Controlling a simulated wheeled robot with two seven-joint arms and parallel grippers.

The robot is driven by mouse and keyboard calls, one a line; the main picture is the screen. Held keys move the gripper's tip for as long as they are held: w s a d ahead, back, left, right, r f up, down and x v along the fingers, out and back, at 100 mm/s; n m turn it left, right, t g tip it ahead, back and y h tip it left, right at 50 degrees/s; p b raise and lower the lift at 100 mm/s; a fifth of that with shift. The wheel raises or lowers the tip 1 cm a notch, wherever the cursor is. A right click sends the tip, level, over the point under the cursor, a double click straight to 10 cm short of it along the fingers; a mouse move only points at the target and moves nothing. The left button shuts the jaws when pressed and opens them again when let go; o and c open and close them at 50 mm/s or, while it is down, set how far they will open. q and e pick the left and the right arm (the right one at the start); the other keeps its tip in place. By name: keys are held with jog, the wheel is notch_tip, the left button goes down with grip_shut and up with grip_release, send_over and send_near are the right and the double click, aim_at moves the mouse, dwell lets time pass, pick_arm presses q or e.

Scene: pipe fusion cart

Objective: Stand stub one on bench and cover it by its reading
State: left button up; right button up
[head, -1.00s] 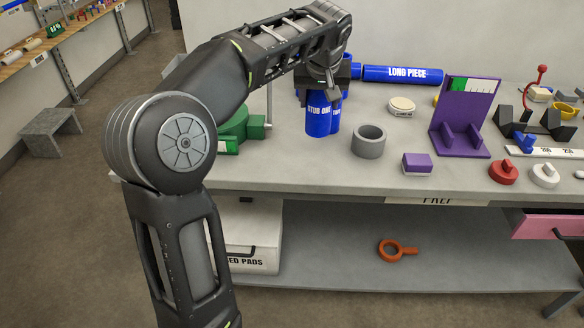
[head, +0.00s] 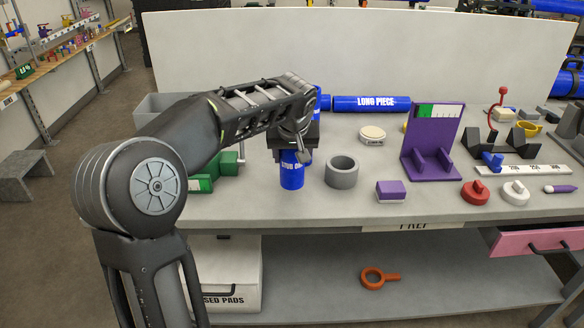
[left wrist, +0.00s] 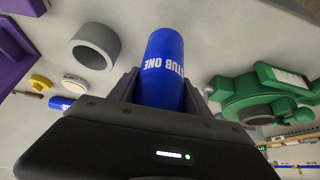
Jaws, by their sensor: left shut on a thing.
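Stub one is a blue cylinder (head: 292,176) with white "STUB ONE" lettering, upright at the bench's left part in the head view. My left gripper (head: 294,152) is shut around its upper part from above. In the left wrist view stub one (left wrist: 163,70) sits between the two fingers (left wrist: 160,90). Whether its lower end touches the bench (head: 335,208) is hard to tell. A grey ring-shaped cup (head: 341,172) stands just right of it. A purple stand (head: 432,150) with a green and white scale is further right. My right gripper is not in view.
Green equipment (head: 212,172) is close on the left. A purple block (head: 391,191), a red cap (head: 474,192) and a white cap (head: 514,193) lie to the right. A blue long piece (head: 371,104) lies behind. Bare bench shows in front of the cup.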

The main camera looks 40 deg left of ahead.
aim_at(292, 167)
pick_arm(q)
jog(key=shift+f, duration=1.8)
jog(key=shift+f, duration=0.2)
jog(key=o, duration=1.6)
jog(key=shift+r, duration=0.1)
jog(key=shift+r, duration=0.15)
jog(key=v, duration=1.2)
jog(key=shift+b, duration=0.35)
